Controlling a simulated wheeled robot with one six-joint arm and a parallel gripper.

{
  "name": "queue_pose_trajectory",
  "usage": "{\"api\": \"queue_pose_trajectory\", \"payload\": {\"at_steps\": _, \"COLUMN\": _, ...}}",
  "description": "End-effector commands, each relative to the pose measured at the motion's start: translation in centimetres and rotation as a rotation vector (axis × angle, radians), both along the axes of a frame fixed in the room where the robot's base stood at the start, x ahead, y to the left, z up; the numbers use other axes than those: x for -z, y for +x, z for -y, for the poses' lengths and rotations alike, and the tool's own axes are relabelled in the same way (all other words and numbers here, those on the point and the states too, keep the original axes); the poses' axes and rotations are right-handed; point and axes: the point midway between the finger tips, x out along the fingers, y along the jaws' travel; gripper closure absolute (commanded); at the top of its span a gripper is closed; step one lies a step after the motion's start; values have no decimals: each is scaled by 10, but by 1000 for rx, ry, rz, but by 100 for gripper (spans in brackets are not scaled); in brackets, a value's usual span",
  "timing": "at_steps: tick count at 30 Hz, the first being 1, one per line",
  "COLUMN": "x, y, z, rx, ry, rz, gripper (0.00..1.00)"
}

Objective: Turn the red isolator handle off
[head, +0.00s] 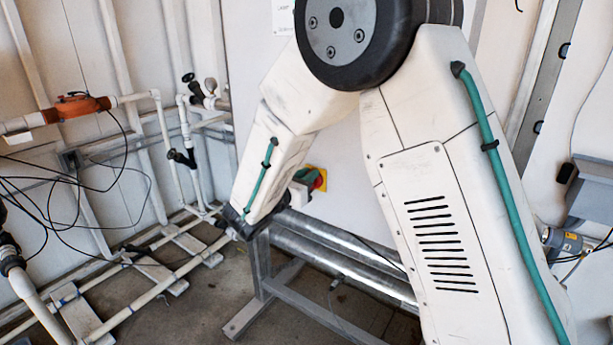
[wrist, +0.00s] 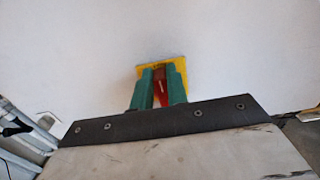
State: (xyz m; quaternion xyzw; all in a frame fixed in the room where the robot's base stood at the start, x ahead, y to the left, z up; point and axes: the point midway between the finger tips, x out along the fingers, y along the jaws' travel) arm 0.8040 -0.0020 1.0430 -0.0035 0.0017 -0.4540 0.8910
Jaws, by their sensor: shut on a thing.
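The red isolator handle (wrist: 159,77) sits on a yellow plate (wrist: 180,60) on a white panel. In the wrist view it lies between the two green fingers of my gripper (wrist: 161,72), which is shut on it. A small pale mark shows on the red part. The fingers hide the handle's sides and much of the plate. In the head view, a bit of the red handle (head: 319,180) and the yellow plate (head: 323,186) show just right of my gripper (head: 307,178). My arm hides part of the surroundings there. The handle's exact angle is hard to tell.
Two large silver pipes (head: 345,252) run below the panel on a grey metal frame (head: 262,285). White pipes (head: 162,140) and an orange-red fitting (head: 78,106) with loose black cables stand at the left. A grey box (head: 592,190) hangs at the right.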

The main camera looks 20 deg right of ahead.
Motion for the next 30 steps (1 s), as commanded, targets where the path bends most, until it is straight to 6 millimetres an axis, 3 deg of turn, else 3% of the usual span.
{"api": "queue_pose_trajectory", "payload": {"at_steps": 11, "x": 1, "y": 4, "z": -3, "rx": -1, "ry": -99, "rz": -136, "gripper": 100}}
{"api": "queue_pose_trajectory", "payload": {"at_steps": 30, "x": 8, "y": 15, "z": -12, "rx": -1, "ry": -450, "rz": -620, "gripper": 100}}
